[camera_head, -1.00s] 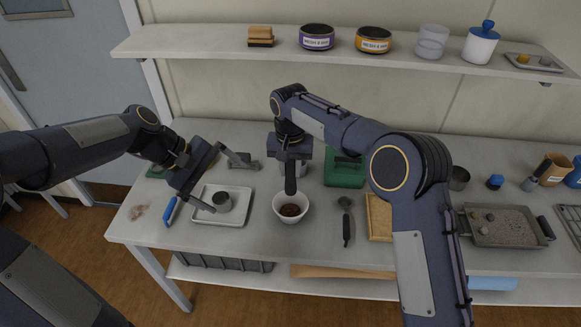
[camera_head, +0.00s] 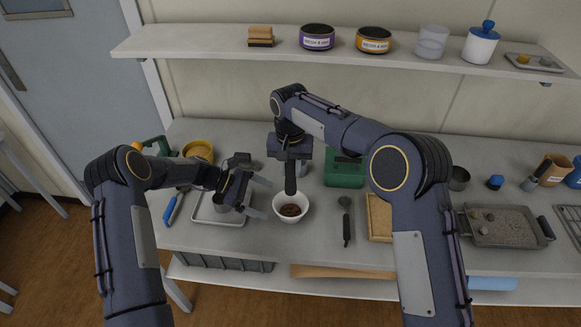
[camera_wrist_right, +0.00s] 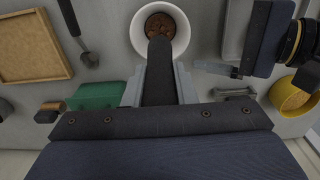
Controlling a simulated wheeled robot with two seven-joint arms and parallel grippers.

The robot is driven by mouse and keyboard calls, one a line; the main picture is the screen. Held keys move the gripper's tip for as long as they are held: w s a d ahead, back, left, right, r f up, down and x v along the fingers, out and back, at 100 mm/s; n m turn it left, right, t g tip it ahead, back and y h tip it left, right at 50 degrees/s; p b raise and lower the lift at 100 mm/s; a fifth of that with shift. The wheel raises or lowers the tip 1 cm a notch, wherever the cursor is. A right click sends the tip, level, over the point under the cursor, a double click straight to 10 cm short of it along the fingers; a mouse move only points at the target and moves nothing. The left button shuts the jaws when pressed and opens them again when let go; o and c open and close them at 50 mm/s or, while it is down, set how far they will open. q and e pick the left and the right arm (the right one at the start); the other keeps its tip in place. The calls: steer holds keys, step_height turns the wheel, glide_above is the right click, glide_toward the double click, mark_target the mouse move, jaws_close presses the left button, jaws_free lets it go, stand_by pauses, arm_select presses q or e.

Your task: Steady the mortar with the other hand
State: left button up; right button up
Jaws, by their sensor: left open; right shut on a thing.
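The white mortar (camera_head: 290,212) stands on the table with brown soil in it. It also shows at the top of the right wrist view (camera_wrist_right: 139,38). My right gripper (camera_head: 291,165) is shut on the dark pestle (camera_head: 290,182), which points down over the mortar's bowl; its lower end is at or just above the soil, I cannot tell which. My left gripper (camera_head: 260,197) is open and empty, just left of the mortar, with its fingers pointing at the rim. In the right wrist view its fingers (camera_wrist_right: 222,70) are apart from the mortar.
A spoon (camera_head: 346,222) and a wooden frame (camera_head: 378,222) lie to the right. A green box (camera_head: 345,172) stands behind, and a yellow bowl (camera_head: 198,151) at back left.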

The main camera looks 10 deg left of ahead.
mark_target(296, 212)
arm_select(q)
steer(key=x, duration=0.9)
steer(key=shift+c, duration=0.3)
steer(key=c, duration=0.7)
steer(key=shift+o, duration=0.2)
steer(key=shift+c, duration=0.6)
steer(key=shift+f, duration=0.15)
steer(key=shift+c, duration=0.2)
arm_select(e)
steer(key=shift+s, duration=0.1)
